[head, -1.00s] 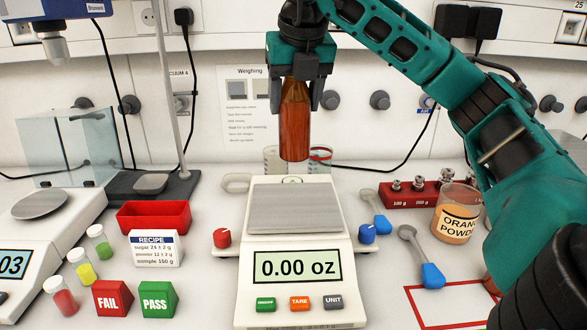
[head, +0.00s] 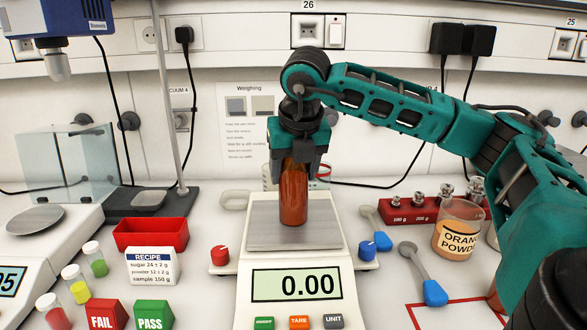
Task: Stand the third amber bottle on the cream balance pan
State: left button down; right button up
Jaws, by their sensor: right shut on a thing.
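An amber bottle (head: 293,200) with reddish-orange contents is upright in my right gripper (head: 298,160), which is shut on its upper part. The bottle's base overlaps the pan (head: 320,236) of the cream balance (head: 245,290) in the head view. I cannot tell whether it touches the pan. The balance display (head: 297,284) reads 0.00. The bottle's neck is hidden by the gripper. My left gripper is not in view.
Left of the balance are a red tray (head: 150,233), a recipe card (head: 151,266), FAIL and PASS blocks and several small vials. Right are spoons, a weight set (head: 407,213) and an orange powder beaker (head: 458,230). A glass beaker stands behind the balance.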

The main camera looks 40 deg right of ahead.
jog(key=shift+f, duration=0.2)
jog(key=o, duration=1.2)
jog(key=shift+r, duration=0.1)
jog(key=shift+o, duration=0.2)
jog(key=p+v, duration=0.1)
jog(key=v, duration=1.1)
jog(key=shift+r, duration=0.1)
